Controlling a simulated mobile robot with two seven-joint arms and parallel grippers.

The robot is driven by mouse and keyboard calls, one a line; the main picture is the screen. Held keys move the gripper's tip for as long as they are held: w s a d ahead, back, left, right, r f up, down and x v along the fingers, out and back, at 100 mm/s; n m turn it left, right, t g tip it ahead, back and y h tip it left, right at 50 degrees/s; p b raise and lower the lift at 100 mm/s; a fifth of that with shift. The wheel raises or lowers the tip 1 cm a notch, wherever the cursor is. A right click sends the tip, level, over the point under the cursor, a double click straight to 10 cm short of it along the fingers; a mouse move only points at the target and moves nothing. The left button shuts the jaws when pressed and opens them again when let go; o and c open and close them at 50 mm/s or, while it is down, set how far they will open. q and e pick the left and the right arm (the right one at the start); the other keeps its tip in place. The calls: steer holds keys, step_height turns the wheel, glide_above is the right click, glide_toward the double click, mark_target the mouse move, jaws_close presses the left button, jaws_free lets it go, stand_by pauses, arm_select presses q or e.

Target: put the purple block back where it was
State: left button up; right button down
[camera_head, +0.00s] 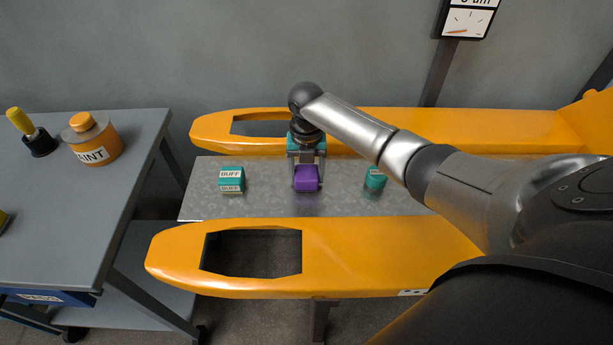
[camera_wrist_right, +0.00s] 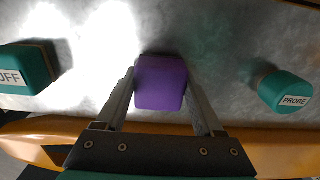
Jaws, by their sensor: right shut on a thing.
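The purple block (camera_head: 307,178) is between the fingers of my right gripper (camera_head: 307,184), over the grey metal plate (camera_head: 270,207) between the orange forks. In the right wrist view the purple block (camera_wrist_right: 161,82) sits between the two fingertips (camera_wrist_right: 160,90), which are shut on it. I cannot tell whether the block touches the plate or is held just above it. My left gripper is not in view.
A teal block labelled BUFF (camera_head: 231,179) stands left of my gripper. A teal piece labelled PROBE (camera_wrist_right: 287,91) stands right (camera_head: 375,180). Orange forks (camera_head: 340,240) run in front and behind. A grey table (camera_head: 70,200) at left holds a paint can (camera_head: 94,139) and a yellow-handled tool (camera_head: 32,133).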

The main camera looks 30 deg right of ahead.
mark_target(306, 171)
steer(key=shift+f, duration=0.2)
jaws_free()
steer(key=shift+f, duration=0.1)
step_height(306, 171, up, 12)
steer(key=p, duration=0.3)
steer(key=shift+r, duration=0.2)
stand_by(0.4)
